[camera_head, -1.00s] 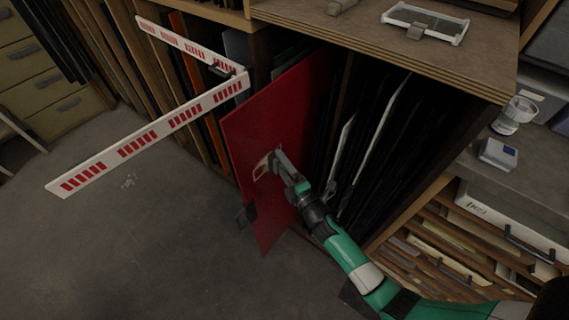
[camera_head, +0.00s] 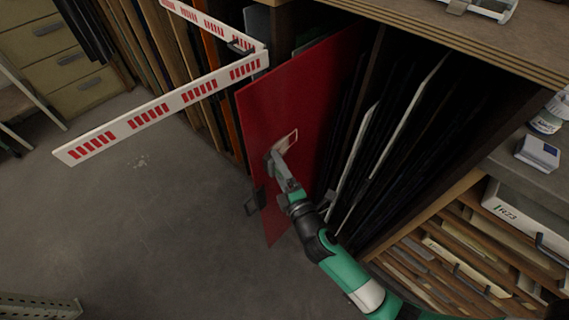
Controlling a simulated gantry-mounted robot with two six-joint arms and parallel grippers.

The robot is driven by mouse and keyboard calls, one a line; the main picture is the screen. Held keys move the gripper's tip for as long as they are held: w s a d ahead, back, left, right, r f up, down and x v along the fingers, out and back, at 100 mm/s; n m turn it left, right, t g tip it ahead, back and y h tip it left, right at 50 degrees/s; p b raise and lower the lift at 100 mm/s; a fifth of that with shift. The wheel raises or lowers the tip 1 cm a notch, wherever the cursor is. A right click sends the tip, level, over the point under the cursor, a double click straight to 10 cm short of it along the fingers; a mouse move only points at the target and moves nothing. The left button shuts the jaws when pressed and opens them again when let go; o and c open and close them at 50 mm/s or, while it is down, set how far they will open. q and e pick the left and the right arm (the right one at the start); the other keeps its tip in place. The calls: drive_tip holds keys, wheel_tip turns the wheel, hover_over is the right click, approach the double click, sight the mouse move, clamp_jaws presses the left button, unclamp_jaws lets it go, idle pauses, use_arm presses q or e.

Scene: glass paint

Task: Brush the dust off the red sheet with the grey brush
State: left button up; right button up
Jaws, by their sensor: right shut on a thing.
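The red sheet (camera_head: 290,99) stands upright, tilted, at the front of the rack's dark slots. A small pale-edged patch (camera_head: 286,144) shows on its face. My right gripper (camera_head: 277,168) is at the lower middle of this face, just below and left of the patch. It is shut on a small grey thing that looks like the grey brush (camera_head: 268,158), seen edge-on and partly hidden by the fingers. I cannot tell whether it touches the sheet. Dust cannot be made out clearly on the sheet. My left gripper is not in view.
A white barrier with red stripes (camera_head: 165,108) juts out left of the sheet. A dark clamp-like piece (camera_head: 255,201) is at the sheet's left edge. Dark panels fill the slots to the right. A counter with a small box (camera_head: 538,152) is at right. The floor (camera_head: 150,230) is mostly clear.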

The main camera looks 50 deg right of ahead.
drive_tip(key=shift+a+r+p, duration=0.1)
drive_tip(key=shift+r+p, duration=0.85)
drive_tip(key=shift+p, duration=0.05)
drive_tip(key=shift+d+r+p, duration=0.1)
drive_tip(key=shift+d+p, duration=0.75)
drive_tip(key=shift+d, duration=1.2)
drive_tip(key=shift+d, duration=0.1)
drive_tip(key=shift+d+p, duration=1.05)
drive_tip(key=shift+d, duration=0.85)
drive_tip(key=d+p, duration=0.2)
drive_tip(key=d, duration=0.1)
drive_tip(key=shift+p, duration=0.3)
drive_tip(key=shift+d, duration=0.5)
